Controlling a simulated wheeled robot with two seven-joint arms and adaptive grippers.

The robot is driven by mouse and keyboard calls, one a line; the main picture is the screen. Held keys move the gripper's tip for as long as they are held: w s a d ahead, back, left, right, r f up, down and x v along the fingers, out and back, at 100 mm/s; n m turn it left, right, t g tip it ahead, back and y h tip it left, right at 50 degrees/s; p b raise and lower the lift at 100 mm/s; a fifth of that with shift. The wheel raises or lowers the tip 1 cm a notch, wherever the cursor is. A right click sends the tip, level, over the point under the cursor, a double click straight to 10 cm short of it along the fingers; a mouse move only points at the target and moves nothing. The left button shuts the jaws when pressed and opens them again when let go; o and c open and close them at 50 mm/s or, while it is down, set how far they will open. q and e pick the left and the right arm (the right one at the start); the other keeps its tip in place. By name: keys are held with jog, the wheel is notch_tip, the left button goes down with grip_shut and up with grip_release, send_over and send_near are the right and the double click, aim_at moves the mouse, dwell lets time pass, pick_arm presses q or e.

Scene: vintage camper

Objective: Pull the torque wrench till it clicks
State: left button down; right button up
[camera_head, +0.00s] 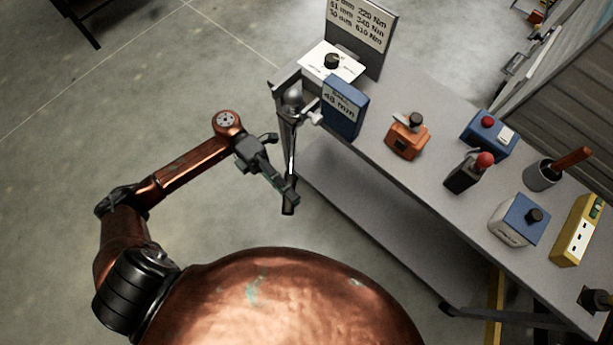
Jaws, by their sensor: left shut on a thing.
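The torque wrench (291,158) is a slim metal bar with a dark handle end. It extends from a fixture with a rounded metal head (292,98) at the bench's near left corner and hangs out past the bench edge toward me. My left gripper (286,187) reaches in from the left and is shut on the wrench near its dark handle end. The fingers hide part of the handle. My right gripper is not in view.
The grey bench (385,180) carries a blue "48 mm" box (342,108), a torque sign (361,28), an orange device (407,138), a blue box with a red button (487,138) and a yellow socket strip (577,230). The floor at left is clear.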

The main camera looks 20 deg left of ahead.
pick_arm(q)
jog(key=shift+a, duration=0.15)
jog(key=c, duration=1.7)
grip_release()
jog(key=v, duration=1.2)
